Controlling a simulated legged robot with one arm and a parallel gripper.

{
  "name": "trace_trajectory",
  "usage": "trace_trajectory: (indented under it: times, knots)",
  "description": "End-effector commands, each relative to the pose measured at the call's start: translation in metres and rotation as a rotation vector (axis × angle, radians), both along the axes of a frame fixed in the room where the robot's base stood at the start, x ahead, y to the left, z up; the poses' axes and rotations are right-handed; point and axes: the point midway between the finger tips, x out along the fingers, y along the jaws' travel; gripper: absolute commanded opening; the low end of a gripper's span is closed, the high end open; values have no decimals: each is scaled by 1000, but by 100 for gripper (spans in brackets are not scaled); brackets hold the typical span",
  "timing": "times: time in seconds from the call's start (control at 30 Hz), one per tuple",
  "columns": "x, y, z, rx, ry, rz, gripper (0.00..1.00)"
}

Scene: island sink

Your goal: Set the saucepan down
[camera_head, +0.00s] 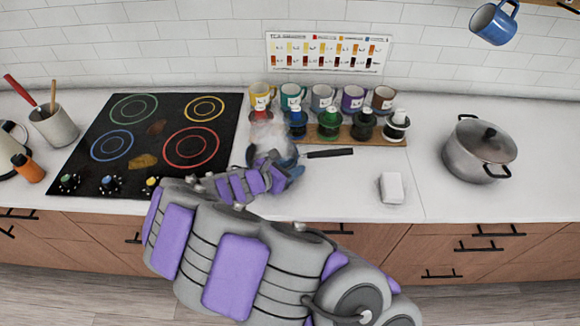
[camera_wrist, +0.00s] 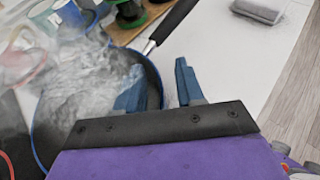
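A dark pan with a blue rim and a long black handle, seemingly the saucepan (camera_wrist: 154,85), is at the counter just right of the stove. In the head view its handle (camera_head: 330,153) points right; smoke or steam covers much of the pan. My gripper (camera_wrist: 160,85) is at the pan's near right side, with its fingers apart. In the wrist view the left finger overlaps the pan's inside and the right finger is outside the rim, with a gap between. In the head view my arm hides part of the pan, so contact with the counter is unclear.
The stove (camera_head: 157,165) with coloured rings is left of the pan. Several mugs (camera_head: 322,97) and a wooden rack (camera_head: 350,140) of coloured items stand behind. A lidded grey pot (camera_head: 478,152) and a white block (camera_head: 391,188) are to the right, with clear counter between.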

Motion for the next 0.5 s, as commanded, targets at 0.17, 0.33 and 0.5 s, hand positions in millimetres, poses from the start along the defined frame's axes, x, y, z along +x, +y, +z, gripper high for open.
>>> trace_trajectory:
  times: [0.17, 0.33, 0.5]
  knots:
    - [0, 1, 0, -2, 0, -1, 41]
    - [0, 3, -1, -6, 0, 0, 41]
    - [-1, 4, 0, -4, 0, 0, 41]
